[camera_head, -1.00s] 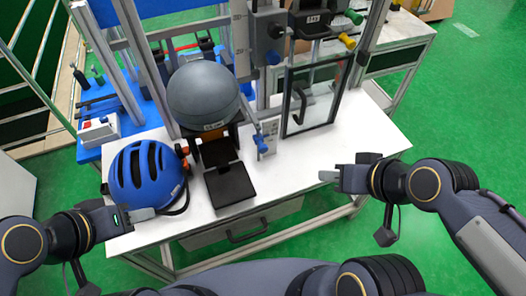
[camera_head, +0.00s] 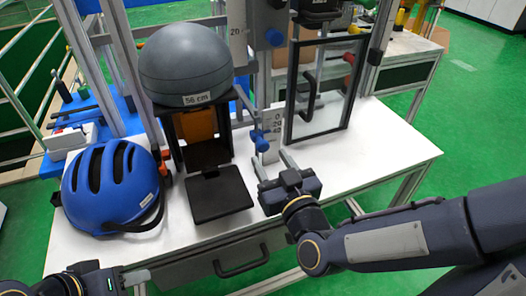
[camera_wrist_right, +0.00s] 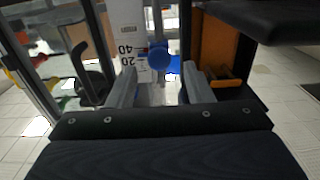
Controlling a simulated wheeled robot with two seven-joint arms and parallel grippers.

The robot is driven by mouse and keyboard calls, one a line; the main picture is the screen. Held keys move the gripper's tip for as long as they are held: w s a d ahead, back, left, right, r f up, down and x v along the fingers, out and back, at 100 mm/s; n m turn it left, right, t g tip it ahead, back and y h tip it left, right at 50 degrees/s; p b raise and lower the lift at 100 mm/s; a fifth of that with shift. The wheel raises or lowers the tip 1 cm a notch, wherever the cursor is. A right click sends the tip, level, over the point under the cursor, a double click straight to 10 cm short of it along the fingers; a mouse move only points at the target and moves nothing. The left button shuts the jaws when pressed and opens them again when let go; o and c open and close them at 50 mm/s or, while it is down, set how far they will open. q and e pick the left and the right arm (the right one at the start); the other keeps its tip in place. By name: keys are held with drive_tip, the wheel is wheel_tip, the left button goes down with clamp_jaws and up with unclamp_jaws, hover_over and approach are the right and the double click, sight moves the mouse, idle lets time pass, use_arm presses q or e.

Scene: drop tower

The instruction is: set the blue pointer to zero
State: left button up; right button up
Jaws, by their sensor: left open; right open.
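A blue pointer knob (camera_head: 258,137) is at a small white scale plate (camera_head: 272,140) to the right of the black stand. It also shows in the right wrist view (camera_wrist_right: 159,59), beside upside-down numbers 20 and 40; which mark it points to is not clear. My right gripper (camera_head: 272,162) is open, its fingers reaching towards the plate from the front. In the wrist view, the knob appears between and beyond the two fingers (camera_wrist_right: 160,85), with no visible contact. My left gripper (camera_head: 128,280) is open and empty at the lower left, near the table's front edge.
A blue helmet (camera_head: 110,187) lies on the white table (camera_head: 385,145) at the left. A grey headform (camera_head: 185,62) sits on the black stand. A framed clear door (camera_head: 318,95) stands at the right. The table's right side is clear.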

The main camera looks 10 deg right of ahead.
sight(264, 148)
drive_tip(key=x, duration=0.5)
drive_tip(key=shift+w, duration=0.3)
